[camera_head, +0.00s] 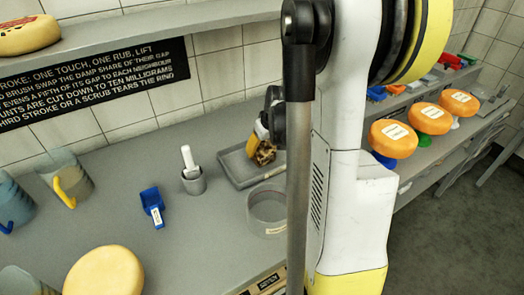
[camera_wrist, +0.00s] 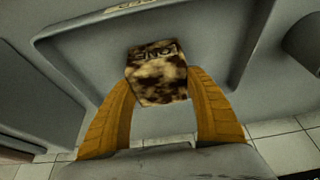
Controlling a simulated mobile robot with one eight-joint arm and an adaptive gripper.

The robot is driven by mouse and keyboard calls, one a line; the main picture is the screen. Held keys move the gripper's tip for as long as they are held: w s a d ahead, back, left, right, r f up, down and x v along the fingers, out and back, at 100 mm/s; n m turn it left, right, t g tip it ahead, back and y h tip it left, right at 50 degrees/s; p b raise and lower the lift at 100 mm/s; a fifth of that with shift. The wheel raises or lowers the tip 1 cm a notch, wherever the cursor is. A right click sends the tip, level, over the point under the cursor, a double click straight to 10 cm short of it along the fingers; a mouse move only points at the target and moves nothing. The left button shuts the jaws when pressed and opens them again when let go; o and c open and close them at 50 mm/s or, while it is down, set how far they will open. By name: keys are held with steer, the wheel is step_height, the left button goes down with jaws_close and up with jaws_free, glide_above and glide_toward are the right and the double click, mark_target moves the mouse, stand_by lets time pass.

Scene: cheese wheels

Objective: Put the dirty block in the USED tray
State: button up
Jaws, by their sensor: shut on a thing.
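The dirty block (camera_head: 265,154), mottled brown and cream, is between the yellow fingers of my gripper (camera_head: 257,145). In the wrist view the block (camera_wrist: 157,72) shows dark lettering on its face, and my gripper (camera_wrist: 158,88) is shut on it from both sides. The grey tray (camera_head: 232,172) lies on the bench under the block. In the wrist view the tray's floor (camera_wrist: 85,75) and raised rim surround the block. I cannot tell whether the block touches the tray floor. A pale label at the tray's edge is cut off and unreadable. My arm hides the tray's right part.
A grey round container (camera_head: 266,212) stands just in front of the tray. Clear jugs (camera_head: 65,175) and a cheese wheel (camera_head: 104,272) are farther left.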

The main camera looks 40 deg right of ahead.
steer(key=shift+r, duration=0.1)
steer(key=o, duration=0.8)
steer(key=shift+f, duration=0.25)
steer(key=o, duration=0.4)
steer(key=shift+o, duration=0.2)
steer(key=shift+r, duration=0.1)
